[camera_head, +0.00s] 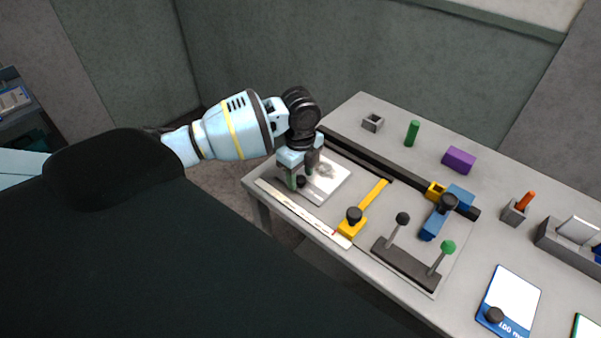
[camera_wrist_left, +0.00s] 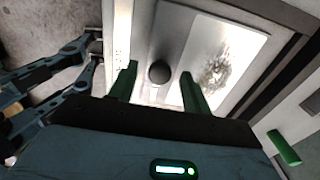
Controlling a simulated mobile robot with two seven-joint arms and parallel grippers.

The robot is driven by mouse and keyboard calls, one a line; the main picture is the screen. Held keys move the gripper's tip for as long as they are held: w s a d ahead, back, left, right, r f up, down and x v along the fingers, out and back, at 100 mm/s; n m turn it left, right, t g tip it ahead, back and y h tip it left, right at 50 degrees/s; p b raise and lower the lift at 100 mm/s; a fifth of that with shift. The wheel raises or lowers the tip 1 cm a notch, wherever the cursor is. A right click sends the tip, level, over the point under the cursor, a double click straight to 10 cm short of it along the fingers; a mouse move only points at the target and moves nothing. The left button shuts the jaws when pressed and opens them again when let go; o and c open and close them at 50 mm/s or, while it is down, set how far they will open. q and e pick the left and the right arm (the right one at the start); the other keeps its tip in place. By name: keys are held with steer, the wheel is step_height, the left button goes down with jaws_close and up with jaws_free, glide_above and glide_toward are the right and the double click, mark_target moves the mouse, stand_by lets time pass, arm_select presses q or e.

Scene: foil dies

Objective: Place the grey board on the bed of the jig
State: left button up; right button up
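The grey board (camera_head: 330,189), a pale plate with a dark scuffed patch and a black knob, lies flat at the left end of the jig. It also shows in the left wrist view (camera_wrist_left: 200,42), with its knob (camera_wrist_left: 160,72) between my fingers. My left gripper (camera_head: 302,181) is over the board's near left part. Its green fingers (camera_wrist_left: 160,88) are open on either side of the knob, with a visible gap to each. The jig's bed (camera_head: 372,214) is a light plate in front of a black rail. My right gripper is not in view.
A white ruler strip (camera_head: 300,211) runs along the front. Right of the board stand a yellow stop (camera_head: 352,228), a blue slider (camera_head: 435,222) and a dark base with two levers (camera_head: 405,265). A green cylinder (camera_head: 412,133) and purple block (camera_head: 459,160) stand behind the rail.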

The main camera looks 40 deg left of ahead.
arm_select(q)
steer(key=shift+r, duration=0.1)
step_height(320, 180, up, 12)
steer(key=shift+p, duration=0.35)
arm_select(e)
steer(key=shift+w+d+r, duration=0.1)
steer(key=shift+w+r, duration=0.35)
